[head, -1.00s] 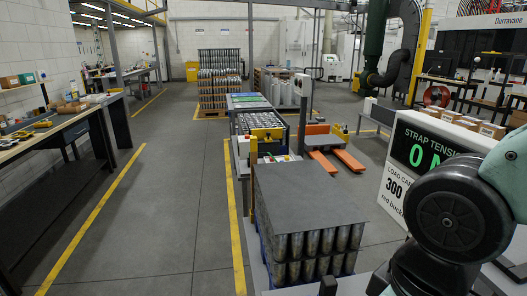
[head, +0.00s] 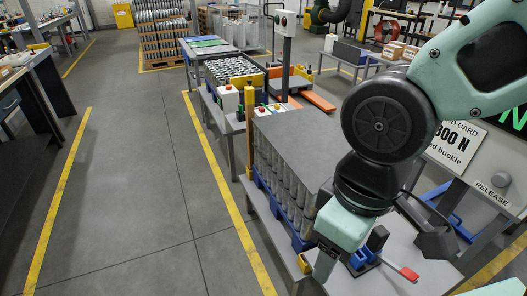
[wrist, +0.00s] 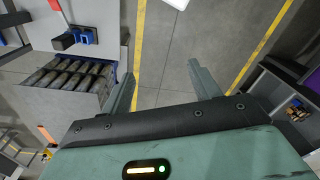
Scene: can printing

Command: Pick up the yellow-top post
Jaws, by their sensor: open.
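A slim upright post with a yellow top (head: 249,108) stands at the far left corner of the can pallet in the head view. A small yellow piece (head: 304,262) shows at the table's near left edge, close to my gripper; I cannot tell what it belongs to. My gripper (head: 324,270) points down over the near end of the table, apart from the tall post. In the wrist view my gripper (wrist: 166,82) has its fingers wide apart, with only floor between them. An orange-yellow piece (wrist: 45,133) shows at the left there, perhaps the post top.
The can stack with its grey top sheet (head: 300,145) sits on a blue pallet (head: 275,205). The floor (head: 150,200) at left is clear.

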